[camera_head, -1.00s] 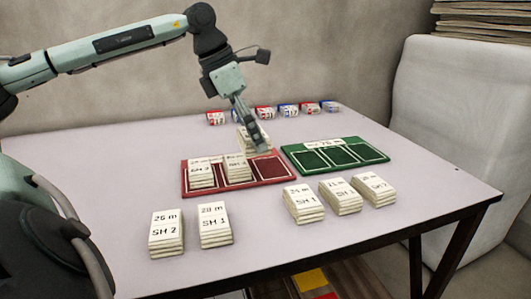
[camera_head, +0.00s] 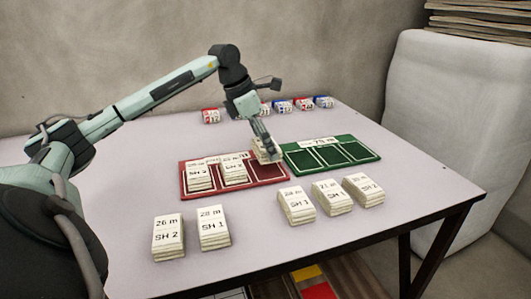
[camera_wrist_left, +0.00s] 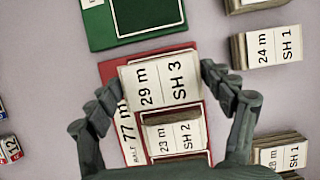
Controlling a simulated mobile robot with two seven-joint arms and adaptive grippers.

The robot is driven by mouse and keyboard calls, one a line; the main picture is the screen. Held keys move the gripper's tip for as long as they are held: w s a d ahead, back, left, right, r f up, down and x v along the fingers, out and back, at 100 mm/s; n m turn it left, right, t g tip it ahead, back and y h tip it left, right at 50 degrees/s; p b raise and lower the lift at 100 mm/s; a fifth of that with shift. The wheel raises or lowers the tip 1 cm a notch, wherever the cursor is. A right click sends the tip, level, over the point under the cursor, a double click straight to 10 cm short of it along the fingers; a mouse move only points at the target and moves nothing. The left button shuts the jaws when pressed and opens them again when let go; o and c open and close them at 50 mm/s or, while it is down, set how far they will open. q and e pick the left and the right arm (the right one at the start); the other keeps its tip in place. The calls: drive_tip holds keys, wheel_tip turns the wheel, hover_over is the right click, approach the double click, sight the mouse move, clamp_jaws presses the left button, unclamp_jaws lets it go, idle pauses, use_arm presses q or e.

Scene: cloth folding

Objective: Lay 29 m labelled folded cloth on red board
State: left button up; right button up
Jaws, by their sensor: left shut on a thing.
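The cloth labelled 29 m SH 3 (camera_wrist_left: 155,88) is a cream folded stack. My left gripper (camera_wrist_left: 165,95) is shut on it, with one finger on each side. In the head view the held cloth (camera_head: 262,156) is over the right end of the red board (camera_head: 270,181), partly hidden by the left gripper (camera_head: 266,146). I cannot tell whether it touches the board. Two folded cloths stand on the board's left (camera_head: 199,178) and middle (camera_head: 233,173) slots; the middle one reads 23 m SH 2 in the wrist view (camera_wrist_left: 175,137). My right gripper is not in view.
The green board (camera_head: 350,146), with empty slots, lies right beside the red one. Several labelled folded cloths stand along the front, including 26 m (camera_head: 168,237), 28 m (camera_head: 214,228) and one on the right (camera_head: 363,190). Small red and blue items (camera_head: 303,103) line the back.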

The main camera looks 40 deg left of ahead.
use_arm(q)
drive_tip(key=shift+f, duration=1.95)
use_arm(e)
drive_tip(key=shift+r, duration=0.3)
use_arm(q)
drive_tip(key=shift+f, duration=0.1)
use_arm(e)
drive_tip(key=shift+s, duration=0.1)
use_arm(q)
drive_tip(key=o, duration=1.1)
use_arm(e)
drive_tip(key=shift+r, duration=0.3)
use_arm(q)
drive_tip(key=shift+r, duration=0.25)
drive_tip(key=v, duration=1.1)
drive_tip(key=shift+s+r, duration=0.2)
drive_tip(key=shift+r, duration=0.2)
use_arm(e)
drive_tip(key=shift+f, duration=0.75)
